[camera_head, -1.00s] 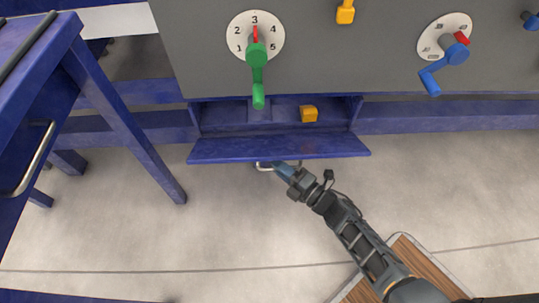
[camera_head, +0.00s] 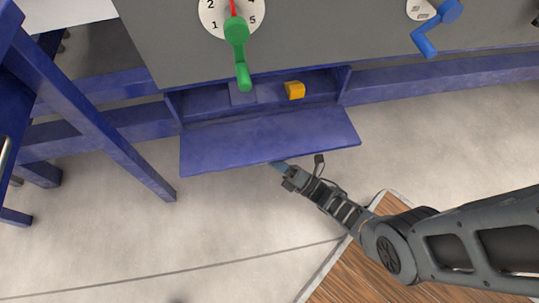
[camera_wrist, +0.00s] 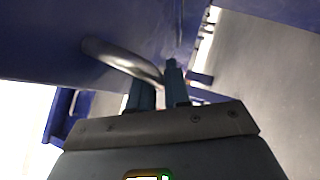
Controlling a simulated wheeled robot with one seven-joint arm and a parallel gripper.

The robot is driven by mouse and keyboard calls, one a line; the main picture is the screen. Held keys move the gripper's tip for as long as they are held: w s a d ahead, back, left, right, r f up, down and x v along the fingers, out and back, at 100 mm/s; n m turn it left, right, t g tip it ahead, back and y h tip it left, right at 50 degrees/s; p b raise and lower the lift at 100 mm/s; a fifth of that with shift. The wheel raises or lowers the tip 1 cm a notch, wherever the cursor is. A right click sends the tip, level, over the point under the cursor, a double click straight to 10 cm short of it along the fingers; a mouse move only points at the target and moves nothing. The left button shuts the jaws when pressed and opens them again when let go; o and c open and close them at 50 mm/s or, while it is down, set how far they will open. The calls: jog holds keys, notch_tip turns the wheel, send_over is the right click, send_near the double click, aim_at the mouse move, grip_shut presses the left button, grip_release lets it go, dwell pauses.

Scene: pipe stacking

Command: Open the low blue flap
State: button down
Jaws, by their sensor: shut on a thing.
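The low blue flap (camera_head: 270,139) is tilted outward and down, below the grey panel, and the compartment (camera_head: 215,103) behind it shows. A yellow-orange block (camera_head: 294,90) sits inside the compartment. My gripper (camera_head: 279,166) is at the flap's lower front edge. In the wrist view, my gripper's fingers (camera_wrist: 160,85) are shut on the flap's curved metal handle (camera_wrist: 115,58). The blue flap surface (camera_wrist: 140,25) fills the top of that view. In the head view the handle is hidden under the flap.
A green crank (camera_head: 237,45) on a numbered dial and a blue crank (camera_head: 437,27) stick out from the grey panel (camera_head: 330,35) above. A blue frame leg (camera_head: 100,120) stands at the left. The floor (camera_head: 130,235) in front is clear.

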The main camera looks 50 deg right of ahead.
jog(key=shift+w+f+n, duration=0.15)
jog(key=shift+f+n, duration=0.1)
jog(key=shift+n, duration=0.05)
dwell(0.5)
jog(key=c, duration=1.2)
grip_release()
jog(key=shift+s+f+y, duration=0.1)
jog(key=shift+s+y, duration=0.1)
jog(key=shift+y, duration=0.1)
